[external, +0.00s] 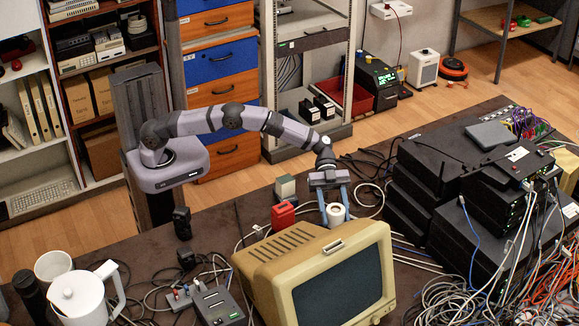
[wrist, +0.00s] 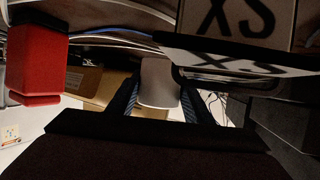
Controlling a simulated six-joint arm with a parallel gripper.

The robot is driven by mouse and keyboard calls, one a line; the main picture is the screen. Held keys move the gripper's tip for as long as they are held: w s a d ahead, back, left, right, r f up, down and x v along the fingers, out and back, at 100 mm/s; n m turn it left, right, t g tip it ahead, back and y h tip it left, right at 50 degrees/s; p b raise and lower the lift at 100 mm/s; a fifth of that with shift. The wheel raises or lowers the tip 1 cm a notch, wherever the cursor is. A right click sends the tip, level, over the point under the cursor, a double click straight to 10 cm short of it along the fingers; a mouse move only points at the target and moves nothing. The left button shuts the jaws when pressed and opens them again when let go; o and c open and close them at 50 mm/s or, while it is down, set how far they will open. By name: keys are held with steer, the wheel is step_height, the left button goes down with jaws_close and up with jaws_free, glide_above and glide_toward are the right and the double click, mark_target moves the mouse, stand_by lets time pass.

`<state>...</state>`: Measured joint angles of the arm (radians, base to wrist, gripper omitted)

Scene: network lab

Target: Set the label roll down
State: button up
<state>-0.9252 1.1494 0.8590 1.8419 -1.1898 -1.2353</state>
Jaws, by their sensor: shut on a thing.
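The label roll (external: 336,214) is a small white cylinder behind the old beige monitor, its lower part hidden by the monitor casing. My gripper (external: 336,204) has its blue fingers on either side of the roll and is shut on it. In the wrist view the roll (wrist: 158,82) sits between the two dark blue fingers (wrist: 158,100). I cannot tell whether the roll touches the table or hangs just above it.
The beige monitor (external: 262,258) is close in front. Stacked black network units (external: 440,150) stand to the right. Loose cables cross the dark table (external: 232,213).

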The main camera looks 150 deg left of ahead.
steer(key=shift+f, duration=1.2)
steer(key=shift+f, duration=0.15)
steer(key=o, duration=1.2)
steer(key=shift+o, duration=0.2)
steer(key=v, duration=1.2)
steer(key=shift+a, duration=0.1)
